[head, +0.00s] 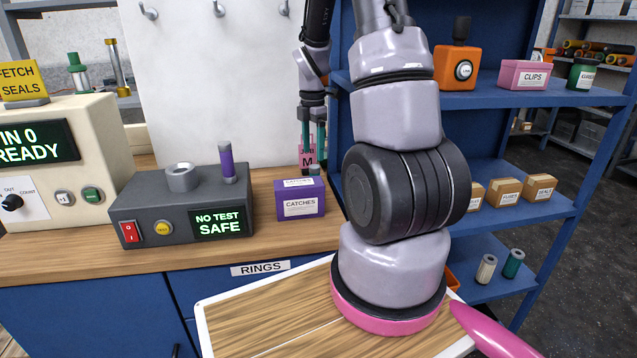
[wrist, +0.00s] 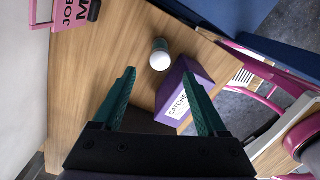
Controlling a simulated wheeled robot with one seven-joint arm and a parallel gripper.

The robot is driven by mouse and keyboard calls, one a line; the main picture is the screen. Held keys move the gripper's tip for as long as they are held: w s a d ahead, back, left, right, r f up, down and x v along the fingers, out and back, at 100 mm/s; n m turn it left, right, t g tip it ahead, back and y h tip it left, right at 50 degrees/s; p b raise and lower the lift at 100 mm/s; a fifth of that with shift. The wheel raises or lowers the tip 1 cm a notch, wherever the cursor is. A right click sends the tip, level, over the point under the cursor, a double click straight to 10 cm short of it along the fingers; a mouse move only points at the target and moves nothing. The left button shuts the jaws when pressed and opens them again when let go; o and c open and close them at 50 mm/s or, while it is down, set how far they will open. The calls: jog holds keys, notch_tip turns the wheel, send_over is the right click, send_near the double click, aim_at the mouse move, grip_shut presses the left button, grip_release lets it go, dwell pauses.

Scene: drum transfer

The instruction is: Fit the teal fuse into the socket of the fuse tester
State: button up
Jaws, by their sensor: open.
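The teal fuse, a short upright cylinder with a pale top and teal side (wrist: 159,55), stands on the wooden counter beside the purple box in the wrist view. In the head view only its upper part (head: 314,170) shows behind that box. My gripper (head: 313,147) points down above it, with teal fingers spread and nothing between them. In the wrist view the fuse is ahead of the fingertips of my gripper (wrist: 165,75), apart from them. The dark grey fuse tester (head: 150,212) sits left on the counter; its screen reads "NO TEST SAFE". Its light grey ring socket (head: 182,178) looks empty.
A purple fuse (head: 227,163) stands upright on the tester's right rear. The purple CATCHES box (head: 300,200) is close to the teal fuse. A pink job sign (head: 307,157) stands behind. Blue shelves (head: 500,100) rise at right. A teal cylinder (head: 513,263) stands on the low shelf.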

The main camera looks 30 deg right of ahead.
aim_at(314, 166)
jog(key=f, duration=0.6)
jog(key=shift+d+f, duration=0.2)
jog(key=shift+f, duration=0.15)
grip_shut()
